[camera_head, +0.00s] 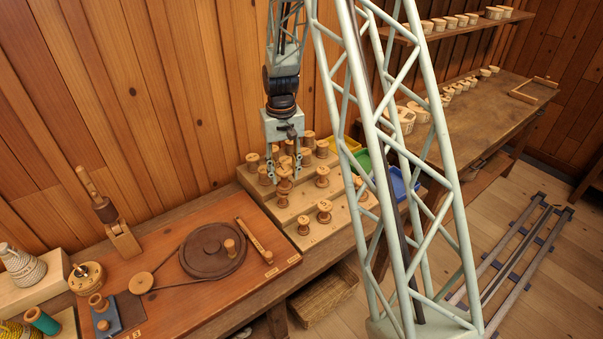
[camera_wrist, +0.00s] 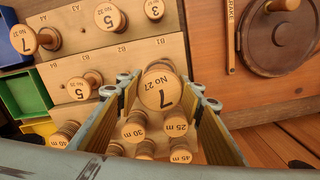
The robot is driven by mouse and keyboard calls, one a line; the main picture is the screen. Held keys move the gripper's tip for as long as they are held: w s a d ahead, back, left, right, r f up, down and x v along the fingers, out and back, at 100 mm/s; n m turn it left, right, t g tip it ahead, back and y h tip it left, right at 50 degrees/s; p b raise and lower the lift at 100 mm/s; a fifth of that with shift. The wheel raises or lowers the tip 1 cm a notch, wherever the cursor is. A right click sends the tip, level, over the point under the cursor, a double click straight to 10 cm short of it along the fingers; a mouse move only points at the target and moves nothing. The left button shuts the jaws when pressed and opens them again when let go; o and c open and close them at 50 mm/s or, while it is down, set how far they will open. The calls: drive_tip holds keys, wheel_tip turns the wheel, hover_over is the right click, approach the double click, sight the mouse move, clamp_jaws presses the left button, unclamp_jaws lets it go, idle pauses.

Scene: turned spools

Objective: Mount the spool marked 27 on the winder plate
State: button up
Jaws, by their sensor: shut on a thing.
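My gripper (camera_head: 287,152) points down over the stepped spool rack (camera_head: 246,182). In the wrist view my gripper (camera_wrist: 157,103) is shut on a wooden spool (camera_wrist: 160,92). The winder board (camera_head: 175,240) is at the lower left in the head view, with a dark round wheel (camera_head: 207,262) belted to a small pulley (camera_head: 141,283). I cannot tell which part is the winder plate.
Spools marked 30 m (camera_wrist: 133,133) and 25 m (camera_wrist: 175,125) sit near the fingers. A green tray (camera_wrist: 22,92) is beside the rack. A wooden upright (camera_head: 122,240) rises behind the board.

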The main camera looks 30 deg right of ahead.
drive_tip(key=w+a+r+n, duration=0.1)
drive_tip(key=w+a, duration=0.1)
drive_tip(key=a, duration=0.7)
drive_tip(key=w+a+r+n, duration=0.1)
drive_tip(key=w+a, duration=0.1)
drive_tip(key=a, duration=0.7)
drive_tip(key=shift+w+n+p, duration=0.4)
drive_tip(key=shift+p, duration=0.05)
drive_tip(key=shift+a+r, duration=0.1)
drive_tip(key=shift+a, duration=0.1)
